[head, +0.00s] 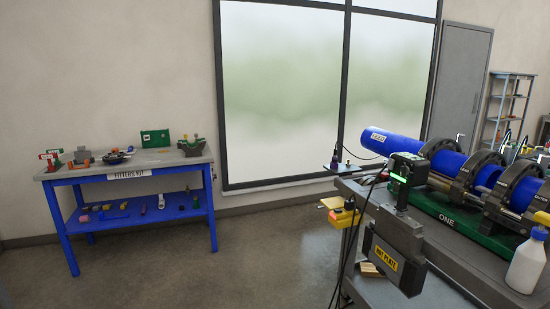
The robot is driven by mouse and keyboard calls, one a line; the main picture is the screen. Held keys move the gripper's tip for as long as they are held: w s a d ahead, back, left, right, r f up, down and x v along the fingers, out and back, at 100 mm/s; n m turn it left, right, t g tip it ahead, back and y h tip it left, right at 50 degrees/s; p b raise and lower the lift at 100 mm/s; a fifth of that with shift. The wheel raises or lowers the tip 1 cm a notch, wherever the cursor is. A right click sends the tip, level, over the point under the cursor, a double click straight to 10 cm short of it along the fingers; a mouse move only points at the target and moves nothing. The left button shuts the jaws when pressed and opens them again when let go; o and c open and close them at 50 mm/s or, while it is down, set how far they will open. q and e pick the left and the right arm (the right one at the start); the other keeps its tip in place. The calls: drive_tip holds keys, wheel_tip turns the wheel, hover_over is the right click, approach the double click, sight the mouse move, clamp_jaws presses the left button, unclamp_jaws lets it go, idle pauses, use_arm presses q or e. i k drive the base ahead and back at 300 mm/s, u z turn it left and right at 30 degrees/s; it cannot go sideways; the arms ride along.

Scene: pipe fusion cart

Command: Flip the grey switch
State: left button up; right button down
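I cannot pick out a grey switch for certain. The pipe fusion cart (462,281) stands at the right. A black box with green lit parts (408,168) rises at its near left corner, above a dark grey plate holder labelled HOT PLATE (397,240). A small ledge (347,169) with small upright parts sticks out at the cart's far left; they are too small to tell. A yellow box (339,212) hangs at the cart's left side, with black cables beside it. Neither of my grippers shows in the head view.
Blue pipes (391,142) lie in black ring clamps (474,172) on a green base marked ONE (446,221). A white bottle (527,263) stands at the right. A blue workbench (128,171) with small items stands at the left wall. The floor between (250,265) is clear.

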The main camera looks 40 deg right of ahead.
sight(391, 163)
drive_tip(key=i, duration=1.65)
drive_tip(key=z, duration=1.35)
drive_tip(key=i, duration=0.95)
drive_tip(key=z, duration=1)
